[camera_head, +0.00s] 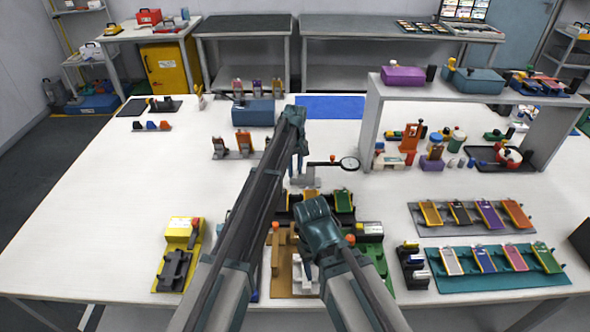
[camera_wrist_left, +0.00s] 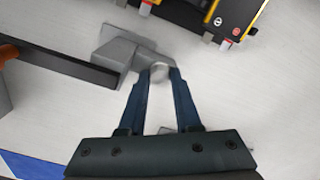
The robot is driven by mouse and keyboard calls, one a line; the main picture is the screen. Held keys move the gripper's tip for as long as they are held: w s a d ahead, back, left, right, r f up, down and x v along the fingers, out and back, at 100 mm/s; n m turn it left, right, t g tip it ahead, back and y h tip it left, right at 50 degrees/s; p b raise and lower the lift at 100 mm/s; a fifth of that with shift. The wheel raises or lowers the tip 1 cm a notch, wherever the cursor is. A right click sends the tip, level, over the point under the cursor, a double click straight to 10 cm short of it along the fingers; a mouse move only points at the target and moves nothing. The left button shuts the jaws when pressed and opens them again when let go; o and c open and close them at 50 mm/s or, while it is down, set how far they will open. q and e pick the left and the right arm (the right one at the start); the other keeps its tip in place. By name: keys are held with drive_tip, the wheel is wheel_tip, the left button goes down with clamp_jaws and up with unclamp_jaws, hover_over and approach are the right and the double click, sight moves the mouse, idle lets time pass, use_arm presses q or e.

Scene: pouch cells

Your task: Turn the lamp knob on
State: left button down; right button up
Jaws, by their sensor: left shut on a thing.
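The lamp (camera_head: 306,182) stands near the middle of the table, a grey base with a dark arm that ends in a round, dark-rimmed head (camera_head: 349,163) on the right. In the left wrist view the grey base (camera_wrist_left: 122,52) carries a small round grey knob (camera_wrist_left: 160,71). My left gripper (camera_head: 297,168) points down at the base, and in the left wrist view its two blue fingers (camera_wrist_left: 160,78) are shut on the knob, one on each side. My right gripper (camera_head: 315,240) hangs over the front middle of the table; its fingertips cannot be made out.
Fixtures with pouch cells (camera_head: 343,200) stand just in front of the lamp. A yellow device (camera_head: 182,232) is at the front left, racks of coloured cells (camera_head: 497,270) at the right, a shelf (camera_head: 372,120) behind them. The left of the table is mostly clear.

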use_arm(q)
drive_tip(key=shift+m, duration=0.3)
drive_tip(key=m, duration=0.3)
drive_tip(key=shift+m, duration=0.3)
drive_tip(key=m, duration=0.4)
drive_tip(key=shift+m, duration=0.3)
drive_tip(key=m, duration=0.4)
drive_tip(key=shift+m, duration=2.5)
drive_tip(key=c, duration=0.9)
unclamp_jaws()
